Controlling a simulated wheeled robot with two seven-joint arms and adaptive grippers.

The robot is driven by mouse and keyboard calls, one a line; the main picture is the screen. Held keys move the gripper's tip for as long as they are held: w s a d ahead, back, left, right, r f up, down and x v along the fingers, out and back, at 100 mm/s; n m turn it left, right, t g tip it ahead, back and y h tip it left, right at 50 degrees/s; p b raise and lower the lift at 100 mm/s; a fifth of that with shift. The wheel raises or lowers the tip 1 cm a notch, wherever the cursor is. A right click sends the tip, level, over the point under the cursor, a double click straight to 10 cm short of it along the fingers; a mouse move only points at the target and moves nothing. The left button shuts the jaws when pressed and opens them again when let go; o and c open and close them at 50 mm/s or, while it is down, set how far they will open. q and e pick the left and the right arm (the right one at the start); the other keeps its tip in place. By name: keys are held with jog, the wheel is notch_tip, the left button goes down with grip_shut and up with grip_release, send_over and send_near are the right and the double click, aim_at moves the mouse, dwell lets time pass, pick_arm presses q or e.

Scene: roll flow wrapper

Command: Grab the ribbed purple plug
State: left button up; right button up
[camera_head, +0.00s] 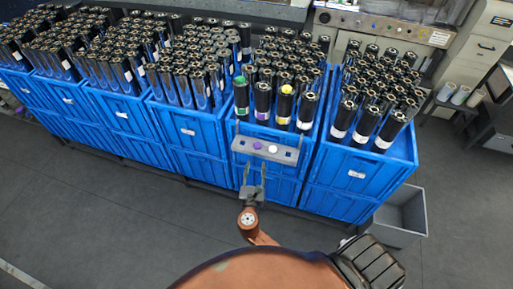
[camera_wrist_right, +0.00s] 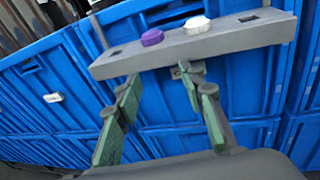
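A purple plug (camera_head: 257,145) sits on a grey bracket (camera_head: 240,144) hung on the front of a blue crate. It also shows in the right wrist view (camera_wrist_right: 152,37), near the bracket's middle; its ribs are too small to make out. A white plug (camera_head: 273,149) sits just right of it, also in the wrist view (camera_wrist_right: 196,25). My right gripper (camera_head: 252,176) is below and in front of the bracket. In the wrist view its two fingers (camera_wrist_right: 160,76) are spread, with nothing between them, apart from the plug. My left gripper is not in view.
Blue crates (camera_head: 357,174) full of dark rolls stand in a row behind the bracket. A grey bin (camera_head: 403,215) stands on the floor at right. The floor (camera_head: 110,200) in front is clear.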

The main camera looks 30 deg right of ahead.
aim_at(257, 148)
jog(key=w+r, duration=0.1)
jog(key=w+d+r, duration=0.1)
jog(key=r, duration=0.1)
jog(key=shift+d+r+n+t+h, duration=0.1)
jog(key=shift+d+n+t+h, duration=0.05)
jog(key=shift+n+t+h, duration=0.2)
jog(key=x, duration=0.5)
jog(key=shift+w+d+r, duration=0.1)
jog(key=shift+w+r, duration=0.05)
jog(key=shift+r, duration=0.05)
jog(key=shift+c, duration=0.7)
jog(key=c, duration=0.4)
